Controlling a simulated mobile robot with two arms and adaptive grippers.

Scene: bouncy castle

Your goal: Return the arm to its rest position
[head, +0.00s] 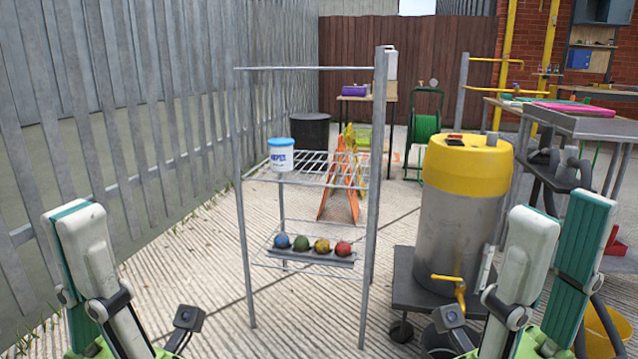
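My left gripper (78,225) stands at the lower left with its white and teal fingers pointing up. The fingers look shut together with nothing visible between them; the front finger hides most of the other. My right gripper (558,215) stands at the lower right, also pointing up. Its white finger and teal-faced finger are apart, with an empty gap between them. Both grippers are in front of the metal rack and to either side of it, touching nothing that I can see. The lower parts of both arms are cut off by the bottom edge.
A wire rack (366,230) stands in the middle, with a white tub with a blue lid (282,158) on top and several coloured balls in a holder (310,254) below. A yellow-topped drum (455,215) on a wheeled cart (408,295) is close to my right gripper. A metal fence (110,120) runs along the left.

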